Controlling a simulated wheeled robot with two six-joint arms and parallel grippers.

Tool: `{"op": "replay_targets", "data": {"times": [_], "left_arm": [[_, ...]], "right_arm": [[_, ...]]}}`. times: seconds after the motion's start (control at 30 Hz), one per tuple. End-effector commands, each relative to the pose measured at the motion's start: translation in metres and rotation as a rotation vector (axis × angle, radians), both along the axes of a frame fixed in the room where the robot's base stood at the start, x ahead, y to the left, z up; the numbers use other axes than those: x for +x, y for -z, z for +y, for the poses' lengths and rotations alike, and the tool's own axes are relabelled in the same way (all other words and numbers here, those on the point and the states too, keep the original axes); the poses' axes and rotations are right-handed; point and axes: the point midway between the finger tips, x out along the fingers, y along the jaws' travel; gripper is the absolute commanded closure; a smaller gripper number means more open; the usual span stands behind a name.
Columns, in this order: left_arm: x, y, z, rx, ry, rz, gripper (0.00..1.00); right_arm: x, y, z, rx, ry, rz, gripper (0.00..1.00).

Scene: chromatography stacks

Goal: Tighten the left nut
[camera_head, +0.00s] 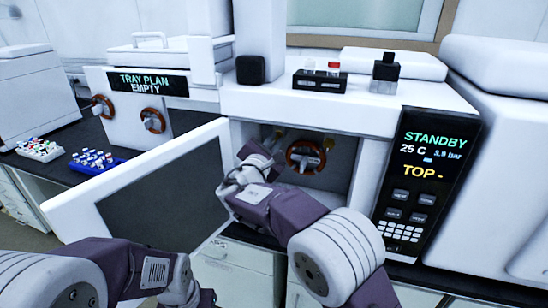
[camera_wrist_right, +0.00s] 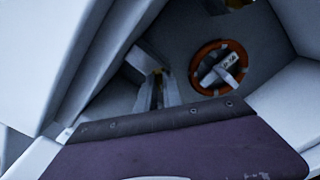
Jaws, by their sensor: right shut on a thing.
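My right gripper (camera_head: 256,154) reaches into the open compartment of the white instrument, at its left side. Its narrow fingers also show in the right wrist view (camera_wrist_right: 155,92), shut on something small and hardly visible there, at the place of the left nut. The nut itself is hidden by the fingers and wrist. Brass fittings (camera_head: 277,134) show just above and behind the gripper. An orange ring with a pale handle (camera_head: 303,157) sits to the right of the gripper, apart from it. My left arm's end (camera_head: 182,284) is low in the head view; its fingers cannot be made out.
The compartment's open door (camera_head: 150,198) with a dark window stands left of my right arm. A control panel (camera_head: 424,185) reads STANDBY, 25 C. Vial racks (camera_head: 95,161) lie on the dark bench at left.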

Motion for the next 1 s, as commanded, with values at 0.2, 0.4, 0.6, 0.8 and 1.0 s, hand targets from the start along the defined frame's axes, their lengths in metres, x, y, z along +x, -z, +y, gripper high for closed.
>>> {"op": "replay_targets", "data": {"times": [0.2, 0.4, 0.6, 0.8, 1.0], "left_arm": [[0.0, 0.046, 0.0, 0.0, 0.0, 0.0, 0.64], [0.0, 0.075, 0.0, 0.0, 0.0, 0.0, 0.64], [0.0, 0.098, 0.0, 0.0, 0.0, 0.0, 0.64], [0.0, 0.114, 0.0, 0.0, 0.0, 0.0, 0.64], [0.0, 0.125, 0.0, 0.0, 0.0, 0.0, 0.64]], "right_arm": [[0.0, 0.009, 0.0, 0.197, 0.0, -0.066, 1.0], [0.0, 0.008, -0.001, 0.378, 0.0, -0.124, 1.0], [0.0, 0.008, -0.001, 0.551, 0.0, -0.179, 1.0], [0.0, 0.007, -0.001, 0.697, -0.001, -0.226, 1.0], [0.0, 0.005, -0.001, 0.805, 0.0, -0.26, 1.0]]}}
